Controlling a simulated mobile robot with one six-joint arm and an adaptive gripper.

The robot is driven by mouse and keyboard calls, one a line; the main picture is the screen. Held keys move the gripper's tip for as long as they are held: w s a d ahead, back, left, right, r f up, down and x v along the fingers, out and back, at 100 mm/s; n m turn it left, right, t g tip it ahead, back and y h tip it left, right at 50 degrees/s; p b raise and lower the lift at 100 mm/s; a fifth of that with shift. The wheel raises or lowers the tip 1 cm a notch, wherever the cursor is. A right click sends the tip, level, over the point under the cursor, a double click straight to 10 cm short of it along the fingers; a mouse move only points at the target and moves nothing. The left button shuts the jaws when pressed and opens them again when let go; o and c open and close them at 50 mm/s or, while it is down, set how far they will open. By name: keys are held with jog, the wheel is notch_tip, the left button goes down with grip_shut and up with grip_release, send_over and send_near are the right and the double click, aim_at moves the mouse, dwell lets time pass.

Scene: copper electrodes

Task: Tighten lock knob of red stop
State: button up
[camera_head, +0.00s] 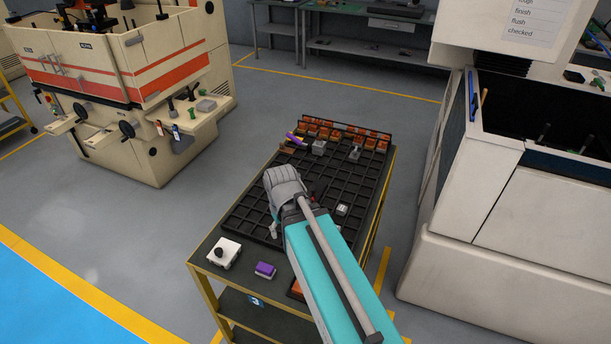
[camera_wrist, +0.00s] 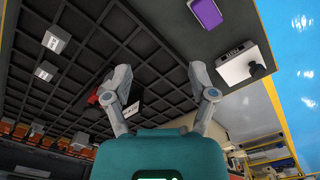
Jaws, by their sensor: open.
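My gripper (camera_head: 274,216) is over the dark gridded tray on the cart, well away from that machine. In the wrist view my gripper (camera_wrist: 162,82) is open, with nothing between its fingers. A red item (camera_wrist: 94,100) with a white label lies on the tray, beside and partly behind the left finger.
The cart's tray (camera_head: 250,205) holds orange blocks and grey parts at its far end. A white box with a black knob (camera_head: 223,252) and a purple block (camera_head: 265,270) stand on the near end. A large white machine (camera_head: 480,220) stands right. Floor is clear between cart and cream machine (camera_head: 120,75).

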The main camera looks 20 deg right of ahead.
jog(key=w+d+n, duration=0.6)
jog(key=w+n, duration=0.3)
jog(key=n, duration=1.5)
send_over(307, 193)
jog(key=shift+d+r+p, duration=0.15)
jog(key=shift+r+p, duration=0.25)
jog(key=shift+f, duration=0.2)
jog(key=shift+f+b, duration=3.55)
jog(key=shift+b, duration=0.2)
jog(key=shift+f+b, duration=0.3)
jog(key=c, duration=0.8)
